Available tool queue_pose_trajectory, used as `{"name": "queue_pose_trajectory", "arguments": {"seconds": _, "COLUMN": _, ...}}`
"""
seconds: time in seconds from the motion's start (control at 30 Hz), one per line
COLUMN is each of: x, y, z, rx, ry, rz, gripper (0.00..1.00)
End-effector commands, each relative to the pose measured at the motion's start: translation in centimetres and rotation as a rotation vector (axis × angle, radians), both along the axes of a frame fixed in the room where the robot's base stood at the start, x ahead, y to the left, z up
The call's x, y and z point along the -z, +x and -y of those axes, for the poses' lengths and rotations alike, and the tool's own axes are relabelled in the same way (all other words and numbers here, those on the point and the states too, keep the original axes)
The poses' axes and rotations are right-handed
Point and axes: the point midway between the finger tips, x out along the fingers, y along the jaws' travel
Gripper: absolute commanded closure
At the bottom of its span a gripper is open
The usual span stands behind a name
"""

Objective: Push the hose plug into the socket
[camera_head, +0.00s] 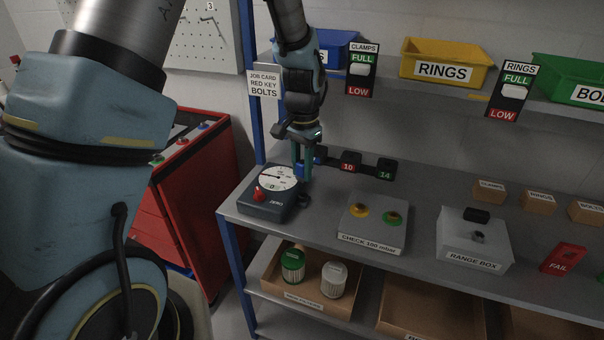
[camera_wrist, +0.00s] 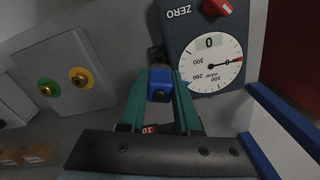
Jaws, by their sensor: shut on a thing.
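My gripper (camera_head: 301,168) points down beside the dark gauge box (camera_head: 262,207). In the wrist view its two green fingers (camera_wrist: 160,92) are shut on a blue block with a dark round centre (camera_wrist: 158,94), which looks like the hose plug. A dark part shows just beyond the block, close to the side of the gauge box (camera_wrist: 178,45). I cannot tell whether they touch, and no hose is clearly visible. A grey box labelled CHECK 100 mbar (camera_head: 372,239) has a yellow-ringed socket (camera_head: 359,210) and a green-ringed socket (camera_head: 393,218).
Blocks marked 10 (camera_head: 349,161) and 14 (camera_head: 386,169) stand behind my gripper. A RANGE BOX (camera_head: 474,254) and a red FAIL sign (camera_head: 564,259) are to the right. A blue shelf post (camera_head: 246,80) is close on the left.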

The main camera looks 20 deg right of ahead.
Motion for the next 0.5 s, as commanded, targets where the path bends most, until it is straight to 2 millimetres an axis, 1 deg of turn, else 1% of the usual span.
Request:
{"name": "queue_pose_trajectory", "arguments": {"seconds": 0.1, "x": -0.19, "y": -0.06, "z": 0.11, "rx": -0.179, "ry": -0.004, "rz": 0.002, "gripper": 1.0}}
{"name": "queue_pose_trajectory", "arguments": {"seconds": 0.2, "x": -0.35, "y": -0.1, "z": 0.12, "rx": -0.285, "ry": -0.006, "rz": 0.001, "gripper": 1.0}}
{"name": "queue_pose_trajectory", "arguments": {"seconds": 0.33, "x": -0.42, "y": -0.13, "z": 0.12, "rx": -0.354, "ry": -0.007, "rz": -0.001, "gripper": 1.0}}
{"name": "queue_pose_trajectory", "arguments": {"seconds": 0.5, "x": 0.07, "y": -0.14, "z": 0.13, "rx": -0.368, "ry": -0.007, "rz": -0.001, "gripper": 1.0}}
